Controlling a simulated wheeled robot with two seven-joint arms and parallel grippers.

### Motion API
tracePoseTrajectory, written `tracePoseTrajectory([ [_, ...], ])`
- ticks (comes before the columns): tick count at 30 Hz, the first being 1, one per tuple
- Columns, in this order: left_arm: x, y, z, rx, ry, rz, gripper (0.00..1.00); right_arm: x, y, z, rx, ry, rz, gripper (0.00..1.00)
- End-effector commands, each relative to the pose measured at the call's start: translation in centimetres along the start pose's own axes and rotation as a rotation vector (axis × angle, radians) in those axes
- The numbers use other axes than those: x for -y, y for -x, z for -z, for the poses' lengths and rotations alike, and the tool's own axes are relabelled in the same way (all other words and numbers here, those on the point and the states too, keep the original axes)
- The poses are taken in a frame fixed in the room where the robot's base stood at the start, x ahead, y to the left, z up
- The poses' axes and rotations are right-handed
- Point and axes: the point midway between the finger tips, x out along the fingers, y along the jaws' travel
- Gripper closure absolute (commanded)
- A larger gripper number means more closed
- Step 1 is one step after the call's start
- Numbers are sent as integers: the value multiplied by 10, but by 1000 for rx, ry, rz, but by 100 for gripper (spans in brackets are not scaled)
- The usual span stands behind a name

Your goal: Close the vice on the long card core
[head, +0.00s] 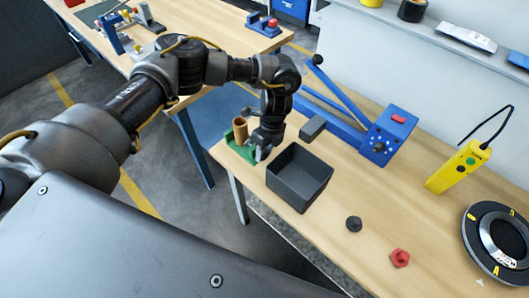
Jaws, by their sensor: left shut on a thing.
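The green vice (229,144) stands near the left edge of the workbench. The brown card core (240,131) stands upright in it, its open top end showing. My left gripper (262,152) points down at the right side of the vice, right next to the core, and is shut on a small part there, seemingly the vice's handle. The wrist and fingers hide that part and some of the vice. I cannot tell whether the jaws touch the core. My right gripper is not in view.
A dark open bin (318,178) stands just right of my gripper, with a grey block (312,127) behind it. A blue machine (385,138), yellow control box (457,168), black knob (353,223), red knob (400,257) and black ring (475,242) occupy the bench further right.

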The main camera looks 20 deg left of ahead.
Motion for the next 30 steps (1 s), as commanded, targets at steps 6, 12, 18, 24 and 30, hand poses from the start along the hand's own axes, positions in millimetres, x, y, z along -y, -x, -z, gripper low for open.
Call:
tracePoseTrajectory([
  [6,0,0,1,-2,0,1,62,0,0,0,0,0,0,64],
  [12,0,0,0,-2,0,1,44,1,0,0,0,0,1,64],
  [18,0,0,0,-1,-1,2,44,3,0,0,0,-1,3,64],
  [24,1,18,0,0,-3,7,44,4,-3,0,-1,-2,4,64],
  [30,1,58,0,3,-2,7,44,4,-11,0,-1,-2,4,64],
])
